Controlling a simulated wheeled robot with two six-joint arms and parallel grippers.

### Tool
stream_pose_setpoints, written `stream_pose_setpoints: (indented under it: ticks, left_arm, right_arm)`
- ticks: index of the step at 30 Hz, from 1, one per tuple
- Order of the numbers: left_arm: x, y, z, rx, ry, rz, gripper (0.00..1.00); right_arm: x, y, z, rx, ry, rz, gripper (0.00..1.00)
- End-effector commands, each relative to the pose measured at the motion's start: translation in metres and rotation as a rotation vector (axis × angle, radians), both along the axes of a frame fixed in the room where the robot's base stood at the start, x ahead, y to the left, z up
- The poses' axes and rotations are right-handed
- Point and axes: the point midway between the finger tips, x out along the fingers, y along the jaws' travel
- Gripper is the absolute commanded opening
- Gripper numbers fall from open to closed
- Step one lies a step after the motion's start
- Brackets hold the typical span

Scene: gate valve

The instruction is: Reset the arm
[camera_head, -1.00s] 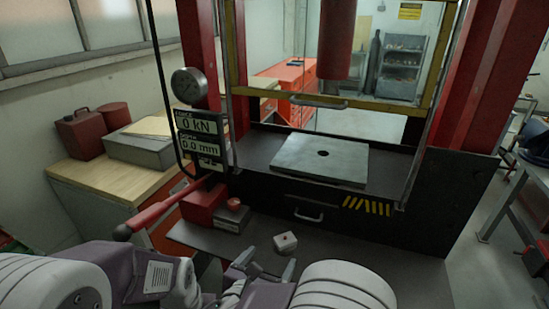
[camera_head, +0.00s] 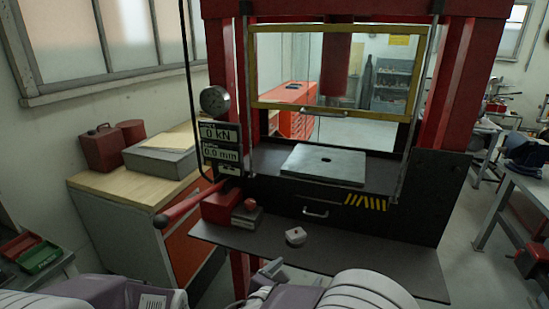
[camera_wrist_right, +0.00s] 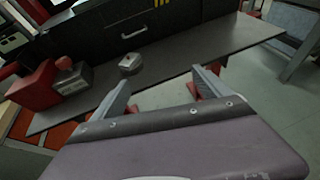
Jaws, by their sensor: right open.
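My right gripper (camera_head: 288,276) is at the bottom of the head view, in front of the press shelf. In the right wrist view its two fingers (camera_wrist_right: 162,84) stand wide apart with nothing between them.
The red-framed press has a dark shelf (camera_head: 345,262), a steel plate (camera_head: 323,166) and a raised yellow-framed guard (camera_head: 335,103). A red lever (camera_head: 185,207) sticks out left, near a red box (camera_head: 220,208). A wooden-topped cabinet (camera_head: 125,185) stands left.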

Motion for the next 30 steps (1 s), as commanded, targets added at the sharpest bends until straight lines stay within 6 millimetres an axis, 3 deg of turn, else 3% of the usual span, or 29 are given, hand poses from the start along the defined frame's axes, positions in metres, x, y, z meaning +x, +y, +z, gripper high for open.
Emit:
stream_pose_setpoints:
  ticks: [4, 8, 11, 14, 15, 17, 18, 20, 25, 30]
  left_arm:
    - [0.0, 0.0, 0.0, 0.0, 0.0, 0.0, 0.36]
    - [0.0, 0.0, 0.0, 0.0, 0.0, 0.0, 0.36]
    - [0.0, 0.0, 0.0, 0.0, 0.0, 0.0, 0.36]
    - [0.0, 0.0, 0.0, 0.0, 0.0, 0.0, 0.36]
    - [0.0, 0.0, 0.0, 0.0, 0.0, 0.0, 0.36]
    - [0.0, 0.0, 0.0, 0.0, 0.0, 0.0, 0.36]
    - [0.0, 0.0, 0.0, 0.0, 0.0, 0.0, 0.36]
    - [0.0, 0.0, 0.0, 0.0, 0.0, 0.0, 0.36]
    - [0.0, 0.0, 0.0, 0.0, 0.0, 0.0, 0.36]
    - [0.0, 0.0, 0.0, 0.0, 0.0, 0.0, 0.36]
  right_arm:
    - [0.007, -0.055, 0.005, 0.026, 0.001, -0.151, 0.88]
    - [-0.004, -0.114, 0.0, 0.08, 0.031, -0.34, 0.88]
    - [-0.029, -0.166, -0.013, 0.181, 0.065, -0.553, 0.88]
    - [-0.078, -0.212, -0.039, 0.378, 0.087, -0.864, 0.88]
    - [-0.104, -0.223, -0.053, 0.499, 0.082, -1.025, 0.88]
    - [-0.142, -0.224, -0.076, 0.718, 0.044, -1.291, 0.88]
    - [-0.158, -0.215, -0.088, 0.861, 0.004, -1.447, 0.88]
    - [-0.17, -0.196, -0.101, 1.055, -0.072, -1.649, 0.88]
    - [-0.163, -0.14, -0.119, 1.441, -0.263, -2.016, 0.88]
    - [-0.142, -0.126, -0.119, 1.612, -0.409, -2.149, 0.88]
